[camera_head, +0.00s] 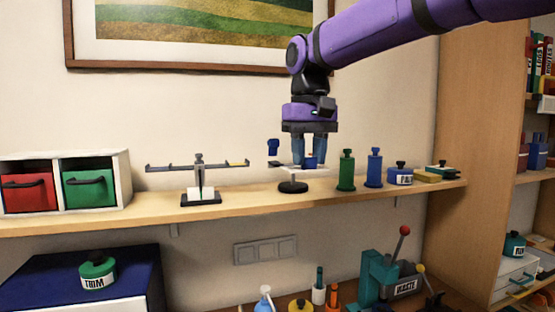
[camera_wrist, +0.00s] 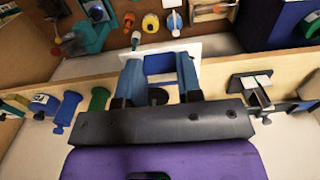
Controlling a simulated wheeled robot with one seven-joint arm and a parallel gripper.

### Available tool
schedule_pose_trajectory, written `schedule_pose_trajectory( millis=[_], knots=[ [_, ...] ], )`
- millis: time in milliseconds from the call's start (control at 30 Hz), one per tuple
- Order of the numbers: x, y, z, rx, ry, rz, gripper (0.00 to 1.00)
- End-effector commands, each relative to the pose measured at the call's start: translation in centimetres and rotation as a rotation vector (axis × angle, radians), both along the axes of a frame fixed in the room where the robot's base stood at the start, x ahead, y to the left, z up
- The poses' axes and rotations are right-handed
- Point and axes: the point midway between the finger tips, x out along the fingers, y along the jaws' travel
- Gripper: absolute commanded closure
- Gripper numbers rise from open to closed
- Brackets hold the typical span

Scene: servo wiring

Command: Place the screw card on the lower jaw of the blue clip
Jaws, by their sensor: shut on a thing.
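My gripper (camera_head: 308,163) points straight down above the wooden shelf. Its fingers are shut on the blue block of a white, flat card, which I take to be the screw card (camera_head: 318,171). In the wrist view, the white card (camera_wrist: 190,47) shows beyond the fingers (camera_wrist: 160,85), with the blue block (camera_wrist: 160,64) between them. A small blue part (camera_head: 273,147), probably of the blue clip, shows just left of my gripper. A round black stand base (camera_head: 293,187) is on the shelf below the card. The lower jaw is not clear, and I cannot tell whether the card touches it.
A balance-like stand (camera_head: 200,180) is to the left on the shelf (camera_head: 240,205). Green (camera_head: 347,170) and blue (camera_head: 374,168) bottle-like pieces stand close to the right, then a blue labelled pot (camera_head: 400,175). A drawer box (camera_head: 122,180) is far left.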

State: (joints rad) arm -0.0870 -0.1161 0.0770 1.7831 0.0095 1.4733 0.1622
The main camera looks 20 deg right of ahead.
Motion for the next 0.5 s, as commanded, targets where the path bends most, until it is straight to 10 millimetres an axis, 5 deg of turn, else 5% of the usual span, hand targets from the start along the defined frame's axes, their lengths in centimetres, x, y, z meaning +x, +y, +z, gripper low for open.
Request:
schedule_pose_trajectory(
  millis=[500],
  knots=[
    [11.2, 0.0, -0.1, 0.0, 0.002, 0.0, 0.9]
  ],
)
